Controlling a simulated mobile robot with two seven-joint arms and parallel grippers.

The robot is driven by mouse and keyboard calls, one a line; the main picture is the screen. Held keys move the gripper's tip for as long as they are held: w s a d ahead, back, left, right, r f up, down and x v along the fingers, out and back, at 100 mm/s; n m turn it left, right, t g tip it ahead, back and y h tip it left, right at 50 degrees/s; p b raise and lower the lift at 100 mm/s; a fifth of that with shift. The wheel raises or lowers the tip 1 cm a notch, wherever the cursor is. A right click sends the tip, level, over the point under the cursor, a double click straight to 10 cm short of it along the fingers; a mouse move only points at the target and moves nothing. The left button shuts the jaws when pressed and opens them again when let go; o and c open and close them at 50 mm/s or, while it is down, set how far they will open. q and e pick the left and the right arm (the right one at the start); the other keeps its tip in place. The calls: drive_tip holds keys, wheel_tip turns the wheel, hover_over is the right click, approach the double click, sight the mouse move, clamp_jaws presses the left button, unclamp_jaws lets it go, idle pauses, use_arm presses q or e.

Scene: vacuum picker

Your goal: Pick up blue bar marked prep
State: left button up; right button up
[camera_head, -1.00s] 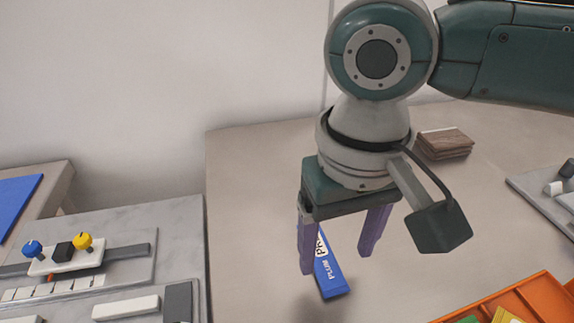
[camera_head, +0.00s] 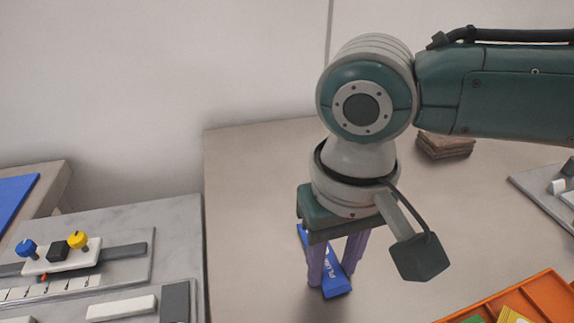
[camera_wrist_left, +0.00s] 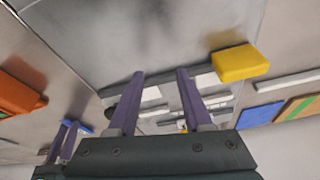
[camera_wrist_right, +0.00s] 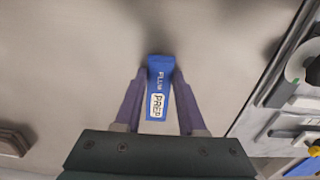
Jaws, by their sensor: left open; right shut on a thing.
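The blue bar (camera_head: 338,286) carries white lettering. In the right wrist view the bar (camera_wrist_right: 160,75) reads PLUM, with PREP in a white patch. My right gripper (camera_head: 331,275) is shut on the bar, one purple finger on each side; the fingers hide part of it in the head view. The bar is at the table top, and I cannot tell whether it touches it. My right gripper also shows at the left of the left wrist view (camera_wrist_left: 66,140). My left gripper (camera_wrist_left: 160,73) is open and empty, seen only in its own wrist view.
An orange tray (camera_head: 520,300) with green and yellow packets is at the lower right. Brown blocks (camera_head: 445,145) lie at the back right. A grey bench with a blue and yellow knob panel (camera_head: 60,255) is at the left. The table around the bar is clear.

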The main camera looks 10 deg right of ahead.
clamp_jaws()
use_arm(q)
drive_tip(key=shift+r, duration=0.1)
use_arm(e)
drive_tip(key=shift+r, duration=0.15)
use_arm(q)
drive_tip(key=shift+r, duration=0.1)
use_arm(e)
drive_tip(key=shift+r, duration=0.25)
wheel_tip(320, 180, up, 19)
drive_tip(key=p, duration=0.5)
wheel_tip(320, 180, up, 23)
drive_tip(key=m+p, duration=0.1)
drive_tip(key=p, duration=1.2)
hover_over(332, 271)
drive_tip(key=d, duration=0.7)
use_arm(q)
wheel_tip(332, 271, up, 53)
drive_tip(key=p, duration=3.5)
use_arm(e)
drive_tip(key=s+r, duration=0.3)
drive_tip(key=r, duration=1.3)
drive_tip(key=s+r, duration=0.3)
drive_tip(key=r, duration=1.4)
drive_tip(key=shift+a, duration=0.25)
